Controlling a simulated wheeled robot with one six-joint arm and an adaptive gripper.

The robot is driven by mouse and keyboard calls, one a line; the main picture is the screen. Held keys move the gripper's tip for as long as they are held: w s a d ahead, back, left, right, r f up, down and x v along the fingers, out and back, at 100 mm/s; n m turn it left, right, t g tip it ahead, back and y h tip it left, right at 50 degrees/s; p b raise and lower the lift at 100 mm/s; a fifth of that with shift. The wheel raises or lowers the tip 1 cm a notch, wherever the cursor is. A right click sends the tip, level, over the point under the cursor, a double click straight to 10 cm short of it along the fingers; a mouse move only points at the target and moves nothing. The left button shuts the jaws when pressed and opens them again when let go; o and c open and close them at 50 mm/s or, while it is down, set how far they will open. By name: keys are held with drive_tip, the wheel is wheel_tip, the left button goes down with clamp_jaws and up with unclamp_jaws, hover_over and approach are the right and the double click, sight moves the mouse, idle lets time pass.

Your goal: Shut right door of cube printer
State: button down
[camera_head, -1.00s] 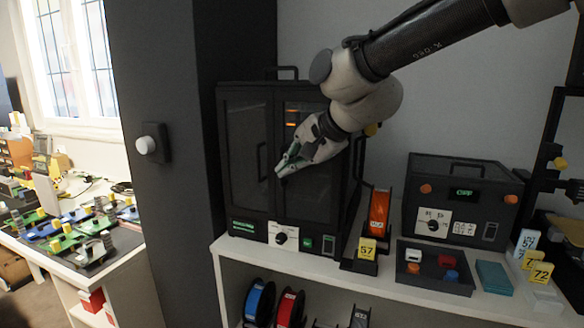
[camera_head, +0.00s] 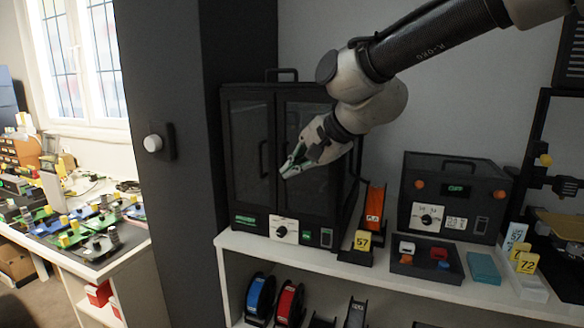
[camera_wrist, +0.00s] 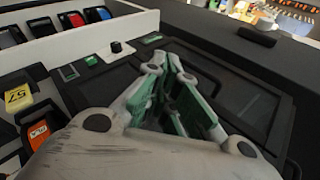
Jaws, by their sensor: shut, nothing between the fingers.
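The cube printer (camera_head: 239,206) is a black cabinet with two dark-glazed doors, standing on a white shelf. Its right door (camera_head: 292,200) looks about flush with the left door (camera_head: 246,120) in the head view; a small gap cannot be ruled out. My gripper (camera_head: 286,174) is shut and empty, in front of the right door near its inner edge. Whether the fingertips touch the door is unclear. My gripper and wrist hide the right door's middle and part of its outer edge. In the wrist view, the green-padded fingers (camera_wrist: 188,115) lie over the dark door panels.
A dark column with a white knob (camera_head: 152,143) stands left of the printer. Right of it are a yellow "57" tag (camera_head: 362,240), an orange-labelled stand (camera_head: 374,205), a parts tray (camera_head: 428,272) and a black box with a handle (camera_head: 456,200). Spools (camera_head: 288,300) sit below.

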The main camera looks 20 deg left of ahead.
drive_tip(key=s+d+r, duration=0.4)
drive_tip(key=s+r, duration=0.2)
drive_tip(key=r, duration=0.1)
drive_tip(key=s+d+f+n+h, duration=0.1)
drive_tip(key=d+f+n+h, duration=0.15)
drive_tip(key=d, duration=0.55)
drive_tip(key=s+d+f+n+g+h, duration=0.1)
drive_tip(key=d+f+n, duration=0.3)
drive_tip(key=d, duration=0.4)
drive_tip(key=s+d+f+n+h, duration=0.2)
drive_tip(key=d+f+n, duration=0.2)
drive_tip(key=d, duration=0.4)
drive_tip(key=s+d+m+h, duration=0.1)
drive_tip(key=s+d, duration=0.3)
drive_tip(key=d, duration=0.9)
drive_tip(key=s+d+f+m+t+h, duration=0.1)
drive_tip(key=s+d+m, duration=0.3)
drive_tip(key=d, duration=0.9)
drive_tip(key=shift+s+d+f+m+h, duration=0.2)
drive_tip(key=shift+s+m+h, duration=0.15)
drive_tip(key=shift+h, duration=0.2)
